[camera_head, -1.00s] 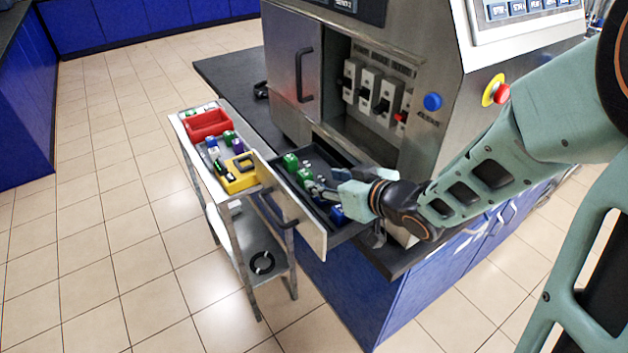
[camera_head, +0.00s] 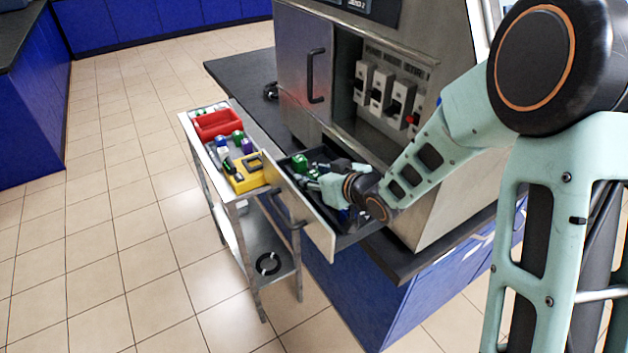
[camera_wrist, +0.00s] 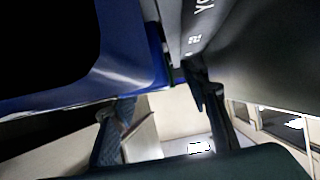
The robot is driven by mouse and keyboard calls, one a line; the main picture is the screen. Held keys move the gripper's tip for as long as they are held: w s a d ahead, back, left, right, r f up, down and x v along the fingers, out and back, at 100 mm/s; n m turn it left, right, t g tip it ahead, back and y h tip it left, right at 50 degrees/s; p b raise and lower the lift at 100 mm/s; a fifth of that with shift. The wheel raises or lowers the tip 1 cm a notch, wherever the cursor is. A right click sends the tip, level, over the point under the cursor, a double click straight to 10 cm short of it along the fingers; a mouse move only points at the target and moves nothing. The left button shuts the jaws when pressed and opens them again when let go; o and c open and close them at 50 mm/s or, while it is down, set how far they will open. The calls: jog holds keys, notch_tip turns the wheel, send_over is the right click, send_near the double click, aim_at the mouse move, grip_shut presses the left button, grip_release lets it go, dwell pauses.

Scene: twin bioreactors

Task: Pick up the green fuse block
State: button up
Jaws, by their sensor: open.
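A green fuse block (camera_head: 299,162) stands in the open drawer, near its back left corner. A second, smaller green piece shows just right of it, partly hidden by my gripper. My gripper (camera_head: 322,182) is low over the drawer (camera_head: 352,238), to the right of and in front of the green block, and apart from it. It is open, and I see nothing held between its fingers. Its fingers (camera_wrist: 165,120) show in the wrist view, with no green block visible there. My wrist hides much of the drawer's contents.
A metal cart (camera_head: 236,192) stands left of the drawer, with a red bin (camera_head: 216,124), a yellow holder (camera_head: 243,172) and several small blocks. The cabinet (camera_head: 450,190) with several grey switch modules rises behind the drawer. The drawer front (camera_head: 300,212) is a raised edge.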

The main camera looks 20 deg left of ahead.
jog(key=shift+c, duration=0.3)
grip_shut()
jog(key=shift+r, duration=0.1)
